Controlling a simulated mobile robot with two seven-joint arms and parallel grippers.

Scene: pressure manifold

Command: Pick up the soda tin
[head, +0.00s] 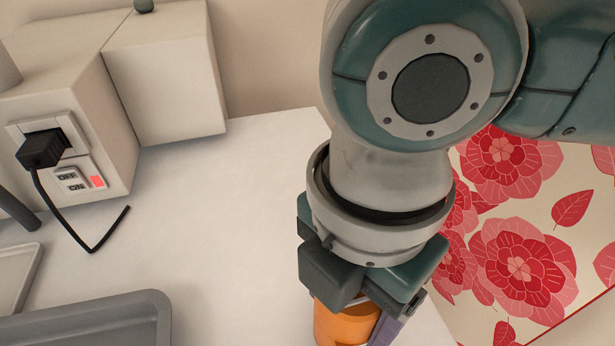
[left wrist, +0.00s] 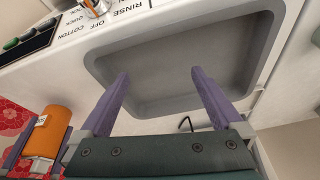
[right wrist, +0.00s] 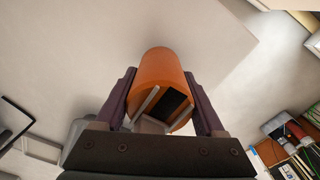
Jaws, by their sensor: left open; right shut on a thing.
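The soda tin appears as an orange cylinder (head: 345,325) at the bottom edge of the head view, partly cut off. In the right wrist view the tin (right wrist: 160,65) sits between the fingers of my right gripper (right wrist: 160,85), which is shut on it; a black and white patch shows on its near side. The tin (left wrist: 47,135) also shows at the left of the left wrist view. Whether its base touches the white surface is not clear. My left gripper (left wrist: 162,75) is open and empty over a grey basin; the head view does not show it.
The grey basin (head: 85,318) is at the lower left of the white top (head: 240,180). A box with a black plug (head: 42,149) and cable stands behind it. A floral red panel (head: 540,240) is at the right. A lettered panel with a dial (left wrist: 95,6) lies beyond the basin.

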